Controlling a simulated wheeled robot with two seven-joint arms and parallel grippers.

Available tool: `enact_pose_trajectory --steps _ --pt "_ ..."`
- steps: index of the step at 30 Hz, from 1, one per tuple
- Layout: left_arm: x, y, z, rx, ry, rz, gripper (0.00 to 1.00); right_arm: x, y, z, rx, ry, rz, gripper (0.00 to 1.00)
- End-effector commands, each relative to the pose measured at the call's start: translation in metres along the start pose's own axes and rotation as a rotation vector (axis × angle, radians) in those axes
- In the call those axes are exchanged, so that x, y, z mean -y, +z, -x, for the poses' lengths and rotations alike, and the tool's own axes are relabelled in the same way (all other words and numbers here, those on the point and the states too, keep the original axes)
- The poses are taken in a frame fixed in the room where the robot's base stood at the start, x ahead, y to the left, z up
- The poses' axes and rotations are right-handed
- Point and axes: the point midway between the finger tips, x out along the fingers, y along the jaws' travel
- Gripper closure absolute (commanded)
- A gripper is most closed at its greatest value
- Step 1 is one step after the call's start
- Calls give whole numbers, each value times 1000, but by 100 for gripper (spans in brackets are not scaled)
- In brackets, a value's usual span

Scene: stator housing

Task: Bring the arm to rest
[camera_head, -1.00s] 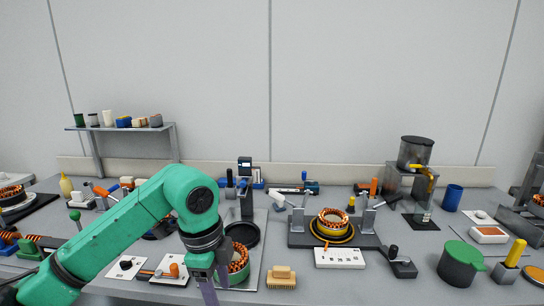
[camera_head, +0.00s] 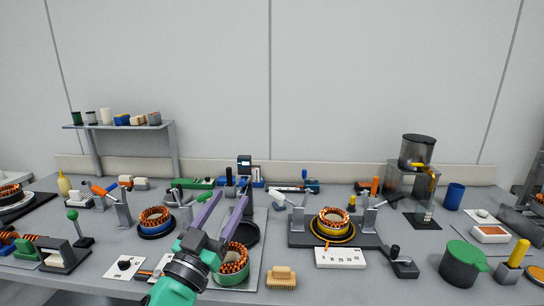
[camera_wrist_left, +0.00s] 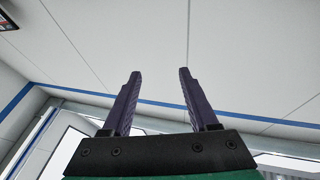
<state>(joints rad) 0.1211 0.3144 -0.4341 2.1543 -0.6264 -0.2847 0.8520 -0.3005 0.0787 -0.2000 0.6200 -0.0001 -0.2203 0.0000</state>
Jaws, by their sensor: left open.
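My left gripper (camera_head: 232,198) is open and empty in the head view, its two purple fingers pointing up and away. It is raised in front of a copper-wound stator in a green housing (camera_head: 233,278), and partly hides that stator. In the left wrist view the gripper (camera_wrist_left: 160,75) shows two separate fingers with only wall and ceiling behind them. My right gripper is not in view.
Another stator (camera_head: 155,216) stands on a dark disc to the left. A third stator (camera_head: 333,222) sits in a yellow ring fixture. Space above the bench is clear.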

Motion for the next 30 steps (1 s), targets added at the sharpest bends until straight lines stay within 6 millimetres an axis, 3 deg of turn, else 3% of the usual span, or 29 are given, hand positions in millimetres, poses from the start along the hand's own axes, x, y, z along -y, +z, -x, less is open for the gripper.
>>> enact_pose_trajectory --steps 1,4,6,9,15,22,30 --pt "26 34 16 125 -106 18 40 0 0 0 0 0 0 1" --pt "66 105 66 425 -274 28 40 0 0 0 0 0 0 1" --pt "79 148 109 637 -337 34 40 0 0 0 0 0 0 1" --pt "84 193 170 901 -366 40 40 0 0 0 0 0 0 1" --pt "68 237 270 1291 -314 63 40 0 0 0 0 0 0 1" --pt "38 249 365 1633 -173 108 40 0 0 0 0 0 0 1" --pt "34 353 394 1684 -158 112 40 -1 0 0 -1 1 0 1"
